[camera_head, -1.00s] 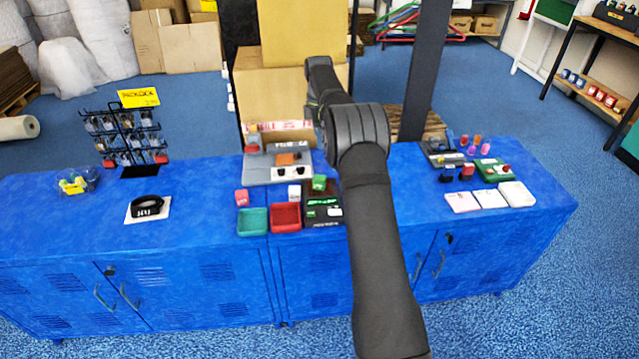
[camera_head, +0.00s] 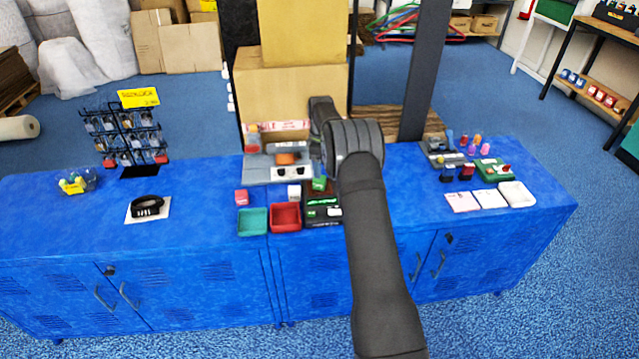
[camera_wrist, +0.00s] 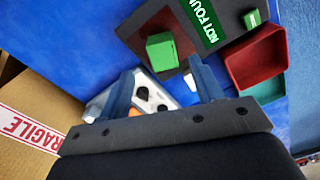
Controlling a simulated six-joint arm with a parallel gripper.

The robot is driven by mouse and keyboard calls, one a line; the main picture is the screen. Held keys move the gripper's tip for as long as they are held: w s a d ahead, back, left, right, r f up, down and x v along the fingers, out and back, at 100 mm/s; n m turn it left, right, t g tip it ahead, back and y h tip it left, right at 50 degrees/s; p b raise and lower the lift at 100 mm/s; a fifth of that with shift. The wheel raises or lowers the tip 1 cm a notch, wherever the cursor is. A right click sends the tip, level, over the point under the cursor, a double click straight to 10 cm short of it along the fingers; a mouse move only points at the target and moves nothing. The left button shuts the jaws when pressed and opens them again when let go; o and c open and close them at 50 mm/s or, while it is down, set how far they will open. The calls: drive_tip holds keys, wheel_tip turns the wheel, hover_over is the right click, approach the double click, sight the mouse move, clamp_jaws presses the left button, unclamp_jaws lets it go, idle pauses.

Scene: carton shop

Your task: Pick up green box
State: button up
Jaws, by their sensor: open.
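The green box (camera_head: 319,184) is a small block on the blue cabinet top, close to my arm in the head view. In the wrist view the green box (camera_wrist: 161,51) sits on a reddish-brown patch of a dark board. My gripper (camera_wrist: 163,75) is open, with its two fingers apart and nothing between them. In that picture the box shows beyond and between the fingertips, apart from them. My arm hides the gripper in the head view.
A red tray (camera_head: 286,217) and a teal tray (camera_head: 252,222) lie in front of the box. A pink block (camera_head: 241,197) and white block (camera_head: 294,192) stand left of it. A large carton (camera_head: 290,90) with FRAGILE tape is behind.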

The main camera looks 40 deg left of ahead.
sight(319, 183)
drive_tip(key=shift+s+a+f, duration=0.1)
drive_tip(key=shift+s+f, duration=0.05)
drive_tip(key=shift+f, duration=1.5)
drive_tip(key=shift+s+f, duration=0.1)
drive_tip(key=shift+f, duration=1.5)
drive_tip(key=c, duration=1.1)
drive_tip(key=shift+c, duration=0.2)
drive_tip(key=shift+r, duration=0.1)
